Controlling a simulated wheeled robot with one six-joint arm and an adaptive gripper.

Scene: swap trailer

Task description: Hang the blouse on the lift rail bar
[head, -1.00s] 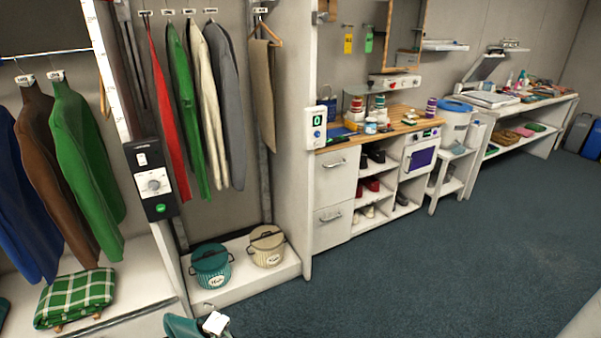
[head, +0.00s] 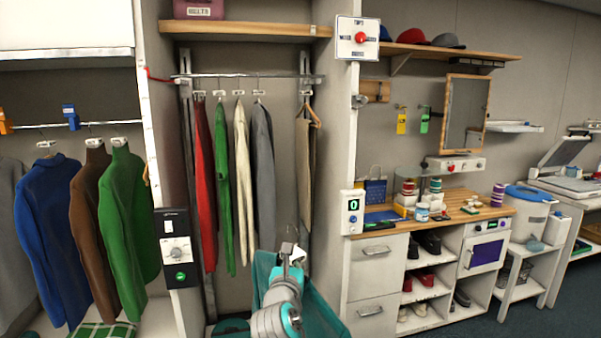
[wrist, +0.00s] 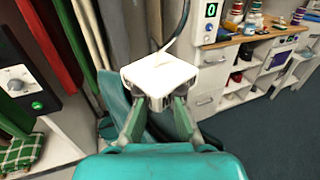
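The lift rail bar (head: 235,77) runs across the closet bay in the head view. Red, green, cream and grey garments and a tan one hang from it. The teal blouse (head: 318,300) hangs from my gripper (head: 290,262), in front of the bay and below the bar. In the wrist view my gripper (wrist: 158,108) is shut on the white block (wrist: 160,74) at the blouse's hanger; a dark hook (wrist: 181,22) rises above it. Folds of the blouse (wrist: 112,92) show behind the fingers. My arm hides part of the blouse.
A control panel with a dial and green button (head: 178,250) is on the left post. A white partition (head: 335,200) bounds the bay at right. A wooden shelf (head: 245,31) is above the bar. Another rail (head: 20,129) with garments is at left.

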